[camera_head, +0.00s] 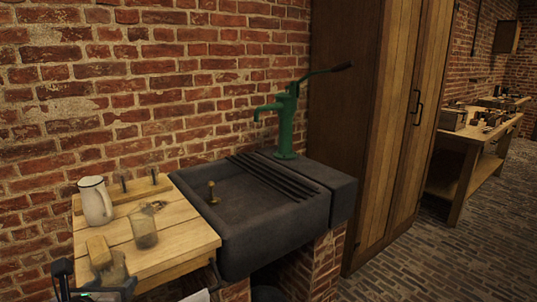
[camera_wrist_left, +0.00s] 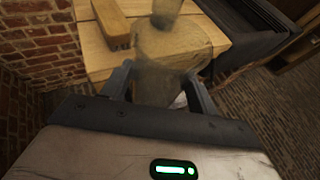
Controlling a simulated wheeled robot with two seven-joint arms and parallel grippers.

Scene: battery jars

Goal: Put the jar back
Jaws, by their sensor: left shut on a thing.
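My left gripper (camera_head: 97,283) is at the bottom left of the head view, by the front left corner of the wooden worktop (camera_head: 180,245). It is shut on a cloudy glass jar (camera_wrist_left: 158,55), which stands between the two fingers in the left wrist view. In the head view this jar (camera_head: 115,268) shows partly behind the gripper, at the worktop edge. I cannot tell whether its base touches the wood. A second glass jar (camera_head: 144,230) stands on the worktop; it also shows in the left wrist view (camera_wrist_left: 166,10). My right gripper is not in view.
A wooden block (camera_head: 98,250) lies close beside the held jar. A white jug (camera_head: 95,201) and a wooden rack with dark pegs (camera_head: 136,190) stand at the back. A dark stone sink (camera_head: 270,215) with a green pump (camera_head: 287,125) adjoins the worktop. Brick wall rises behind.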

